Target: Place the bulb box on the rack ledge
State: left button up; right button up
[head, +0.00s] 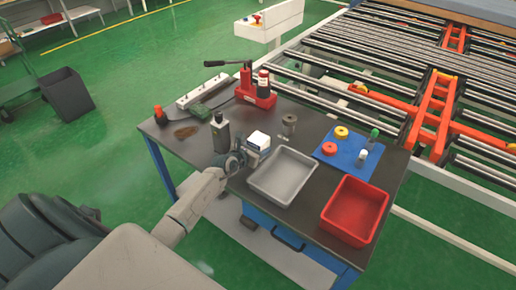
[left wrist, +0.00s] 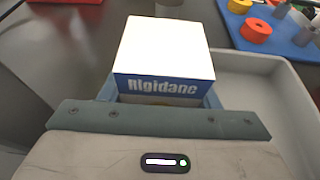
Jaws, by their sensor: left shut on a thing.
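The bulb box (head: 258,140) is a small white box with a blue lettered band. It sits over the dark workbench (head: 222,172), just behind the grey tray. My left gripper (head: 250,154) is shut on it. In the left wrist view the box (left wrist: 163,48) stands upright between the fingers of the gripper (left wrist: 160,98), its white top facing the camera. I cannot tell whether its base touches the bench. A white shelf rack (head: 82,15) stands far off at the upper left; I cannot tell whether it is the rack meant. My right gripper is not in view.
The grey tray (head: 265,198) and red tray (head: 342,233) look empty. A red jack (head: 257,94) stands behind. A roller conveyor (head: 395,60) lies beyond.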

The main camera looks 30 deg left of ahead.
pick_arm(q)
jog(key=shift+f, duration=0.2)
jog(key=o, duration=1)
jog(key=shift+r, duration=0.15)
